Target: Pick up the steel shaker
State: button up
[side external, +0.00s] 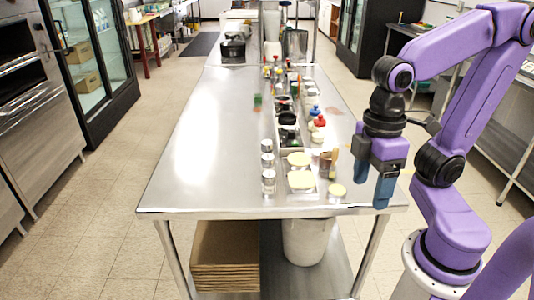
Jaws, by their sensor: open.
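Several small shakers stand in a row near the front of the steel table. The nearest (268,181), a middle one (267,161) and a farther one (266,146) have steel-looking tops. They look upright, but I cannot tell which are all steel. My gripper (371,193) points down at the table's right edge, to the right of the shakers and well apart from them. Its blue fingers are open with nothing seen between them.
Right of the shakers are containers with pale yellow contents (300,180), a brown cup (325,160) and red- and blue-capped bottles (319,122). Dark pans and more containers line the table behind. The left half of the steel table (205,150) is clear.

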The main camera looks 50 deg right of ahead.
jog(key=w+d+m+y, duration=0.2)
jog(key=w+m+y, duration=0.6)
jog(key=w+m, duration=1.2)
jog(key=w+d+m+t, duration=0.55)
jog(key=d+m, duration=0.45)
jog(key=d, duration=0.2)
jog(key=w+d+m+t, duration=0.55)
jog(key=d+m, duration=0.45)
jog(key=d, duration=0.3)
jog(key=shift+t, duration=0.3)
jog(key=f, duration=0.8)
jog(key=a+f, duration=0.1)
jog(key=f, duration=0.4)
jog(key=shift+s, duration=0.3)
jog(key=shift+f+h, duration=0.3)
jog(key=shift+w+a+f, duration=0.15)
jog(key=shift+w+a, duration=0.1)
jog(key=x, duration=1.6)
jog(key=shift+w+a, duration=0.25)
jog(key=shift+a, duration=0.1)
